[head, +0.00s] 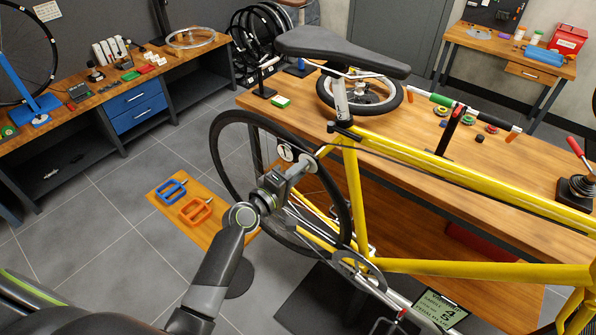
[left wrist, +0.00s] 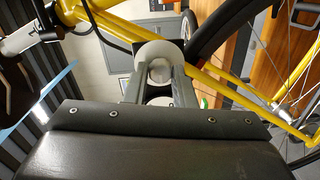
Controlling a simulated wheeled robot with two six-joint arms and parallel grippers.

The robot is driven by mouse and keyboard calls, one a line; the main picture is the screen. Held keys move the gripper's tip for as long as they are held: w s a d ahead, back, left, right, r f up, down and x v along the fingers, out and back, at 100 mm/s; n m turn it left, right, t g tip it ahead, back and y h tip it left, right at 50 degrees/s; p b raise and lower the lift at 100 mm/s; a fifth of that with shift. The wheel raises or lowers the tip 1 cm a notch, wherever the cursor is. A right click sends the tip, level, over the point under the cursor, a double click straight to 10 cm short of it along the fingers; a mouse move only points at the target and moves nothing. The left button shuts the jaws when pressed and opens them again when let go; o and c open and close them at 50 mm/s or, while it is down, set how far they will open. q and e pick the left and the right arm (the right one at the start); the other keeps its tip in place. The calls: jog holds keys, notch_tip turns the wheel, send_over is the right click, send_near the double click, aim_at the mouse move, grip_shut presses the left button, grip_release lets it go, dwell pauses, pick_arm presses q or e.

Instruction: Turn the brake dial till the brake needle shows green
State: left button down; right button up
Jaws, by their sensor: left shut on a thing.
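The yellow bicycle (head: 435,266) is in front of the workbench, its rear wheel (head: 215,150) to the left. Two small round pale parts sit by that wheel near the frame: a gauge-like disc (head: 286,153) with a dark mark and a second round part (head: 307,161) beside it. My left gripper (head: 300,170) reaches up to them. In the left wrist view its fingers (left wrist: 160,78) are shut on a round pale knob (left wrist: 160,55), which looks like the brake dial. The needle's colour is too small to read. My right gripper is not in view.
A small wooden stand (head: 222,238) with a blue and an orange pedal-like frame is left of my forearm. The long workbench (head: 500,195) lies behind the bicycle. A small green display (head: 440,308) is low at the right. Grey floor is open at the left.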

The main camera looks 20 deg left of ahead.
pick_arm(q)
jog(key=c, duration=1.2)
grip_release()
jog(key=shift+s, duration=0.1)
jog(key=b+v, duration=0.3)
jog(key=v, duration=1.4)
jog(key=shift+s+b, duration=0.2)
jog(key=shift+b, duration=0.2)
jog(key=shift+f, duration=0.1)
